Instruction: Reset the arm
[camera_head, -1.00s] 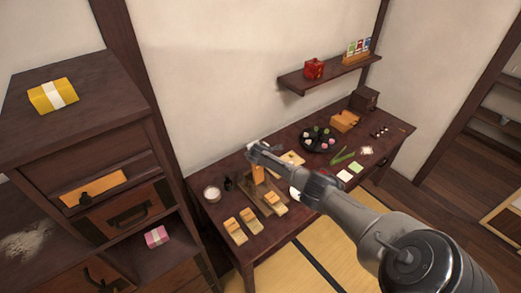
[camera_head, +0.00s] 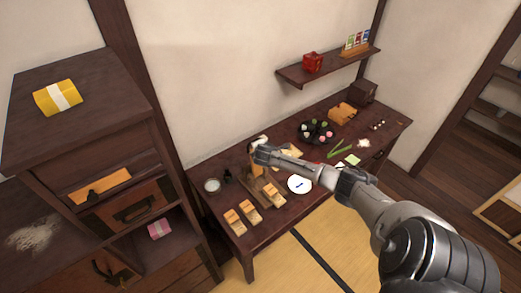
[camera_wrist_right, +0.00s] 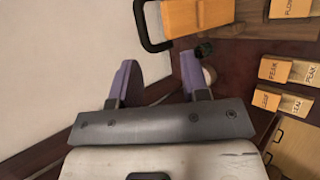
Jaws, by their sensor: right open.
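My right gripper (camera_head: 258,148) is over the left part of the low dark table (camera_head: 240,242), close to the upright wooden piece there. In the right wrist view its two purple fingers (camera_wrist_right: 158,85) stand apart with nothing between them. An orange wooden block with a black handle (camera_wrist_right: 198,14) is beyond the fingertips in that view, apart from them. My left gripper is not in view.
Labelled wooden blocks (camera_head: 243,217) lie at the table's front left. A white plate (camera_head: 299,184), a black round tray (camera_head: 316,142) and a white cup (camera_head: 212,185) stand on it. A dark cabinet (camera_head: 75,125) is at left; a wall shelf (camera_head: 330,69) is above.

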